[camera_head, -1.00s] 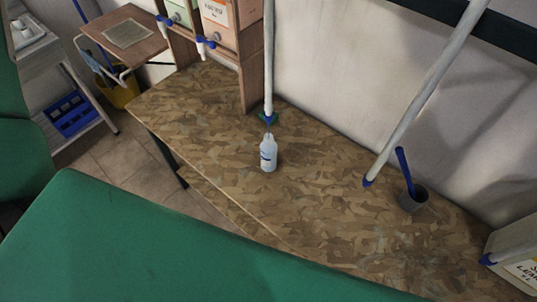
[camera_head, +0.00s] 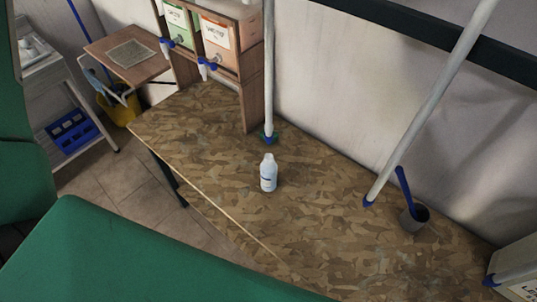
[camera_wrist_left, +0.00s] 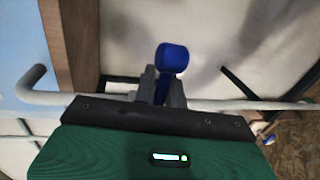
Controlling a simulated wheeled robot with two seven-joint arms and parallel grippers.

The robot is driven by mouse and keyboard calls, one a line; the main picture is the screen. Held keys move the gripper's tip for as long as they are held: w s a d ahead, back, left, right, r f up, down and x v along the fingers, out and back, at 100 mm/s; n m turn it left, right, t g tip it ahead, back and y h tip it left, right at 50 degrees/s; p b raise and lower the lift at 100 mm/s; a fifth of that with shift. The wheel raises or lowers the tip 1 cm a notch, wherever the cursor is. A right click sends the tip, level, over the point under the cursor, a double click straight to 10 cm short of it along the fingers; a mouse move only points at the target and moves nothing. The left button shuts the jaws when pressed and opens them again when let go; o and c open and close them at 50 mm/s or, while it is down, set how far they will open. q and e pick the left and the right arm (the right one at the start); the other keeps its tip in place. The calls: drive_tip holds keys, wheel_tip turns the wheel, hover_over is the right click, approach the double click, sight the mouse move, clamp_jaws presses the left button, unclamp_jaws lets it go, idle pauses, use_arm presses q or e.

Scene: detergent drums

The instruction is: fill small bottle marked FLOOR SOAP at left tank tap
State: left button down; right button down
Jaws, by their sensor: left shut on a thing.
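A small white bottle (camera_head: 268,173) stands upright on the patterned bench in the head view; its label is too small to read. The left tank (camera_head: 180,24), with a green front, sits in a wooden rack at the back left. Its tap (camera_head: 166,48) has a blue handle. The tank beside it (camera_head: 218,36) is peach-coloured, with a similar tap (camera_head: 207,67). In the left wrist view my left gripper (camera_wrist_left: 162,84) is shut on a blue round-ended thing (camera_wrist_left: 172,58); I cannot tell what it belongs to. My right gripper is not in view.
A white pole with a blue tip (camera_head: 268,80) stands behind the bottle. Another pole (camera_head: 430,100) slants down to the bench (camera_head: 330,240). A grey cup (camera_head: 414,217) holds a blue-handled tool. A pale box (camera_head: 515,275) stands at the right edge. The bench around the bottle is clear.

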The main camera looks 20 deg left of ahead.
use_arm(q)
drive_tip(key=c, duration=1.5)
unclamp_jaws()
drive_tip(key=shift+r, duration=0.3)
drive_tip(key=shift+o, duration=0.6)
drive_tip(key=shift+f, duration=0.1)
drive_tip(key=o, duration=0.4)
drive_tip(key=shift+s, duration=0.1)
drive_tip(key=shift+r+v, duration=0.15)
drive_tip(key=shift+v, duration=1)
drive_tip(key=shift+r+v, duration=0.1)
drive_tip(key=shift+v, duration=1.05)
